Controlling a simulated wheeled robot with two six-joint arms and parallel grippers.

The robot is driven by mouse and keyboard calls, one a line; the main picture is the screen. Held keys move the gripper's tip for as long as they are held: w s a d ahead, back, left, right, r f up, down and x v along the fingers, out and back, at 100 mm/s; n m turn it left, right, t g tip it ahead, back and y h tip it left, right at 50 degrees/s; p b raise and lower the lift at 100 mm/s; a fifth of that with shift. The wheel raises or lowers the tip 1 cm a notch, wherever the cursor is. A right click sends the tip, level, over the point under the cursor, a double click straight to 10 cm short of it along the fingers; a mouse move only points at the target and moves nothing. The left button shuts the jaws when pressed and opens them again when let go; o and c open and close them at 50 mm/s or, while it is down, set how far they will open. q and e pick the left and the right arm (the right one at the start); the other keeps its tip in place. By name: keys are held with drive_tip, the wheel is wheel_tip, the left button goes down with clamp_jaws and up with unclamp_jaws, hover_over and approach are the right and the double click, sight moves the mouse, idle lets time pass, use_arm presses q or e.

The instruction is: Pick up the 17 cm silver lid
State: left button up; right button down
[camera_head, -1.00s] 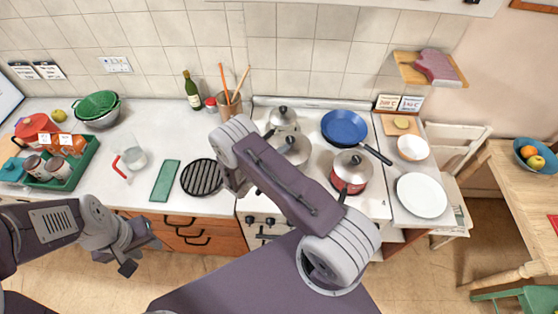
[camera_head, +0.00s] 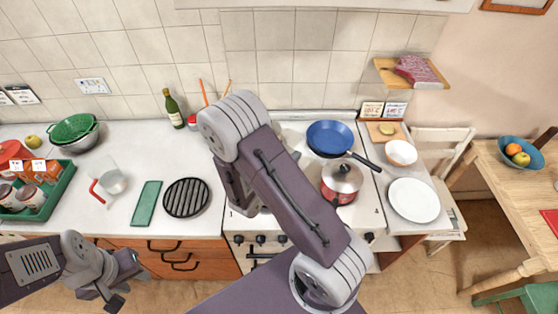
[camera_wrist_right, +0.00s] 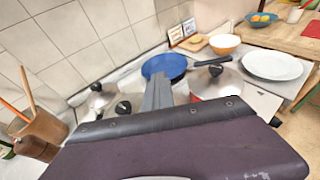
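A silver lid with a dark knob (camera_head: 342,172) sits on the red pot (camera_head: 338,196) at the stove's right; it also shows in the wrist view (camera_wrist_right: 215,80). Two more silver lids with dark knobs show in the wrist view, one at the back (camera_wrist_right: 97,98) and one nearer (camera_wrist_right: 121,118), partly covered by my arm. My arm hides both in the head view. Which lid is 17 cm I cannot tell. My right gripper (camera_wrist_right: 158,92) points over the stove; no lid is seen in it. My left gripper (camera_head: 118,284) hangs before the counter, away from the lids.
A blue pan (camera_head: 331,136) stands at the back right of the stove. A white bowl (camera_head: 401,152) and plate (camera_head: 414,200) lie to its right. A black grill plate (camera_head: 186,197) and green board (camera_head: 147,204) lie to its left. A utensil holder (camera_wrist_right: 38,134) stands beside the stove.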

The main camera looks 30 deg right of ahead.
drive_tip(key=shift+s+d+r, duration=0.25)
drive_tip(key=shift+s+r, duration=0.1)
drive_tip(key=shift+s, duration=0.15)
drive_tip(key=shift+s+d+r, duration=0.2)
drive_tip(key=shift+s+r, duration=0.15)
drive_tip(key=shift+s, duration=0.15)
drive_tip(key=shift+c, duration=2.2)
unclamp_jaws()
drive_tip(key=shift+a, duration=0.1)
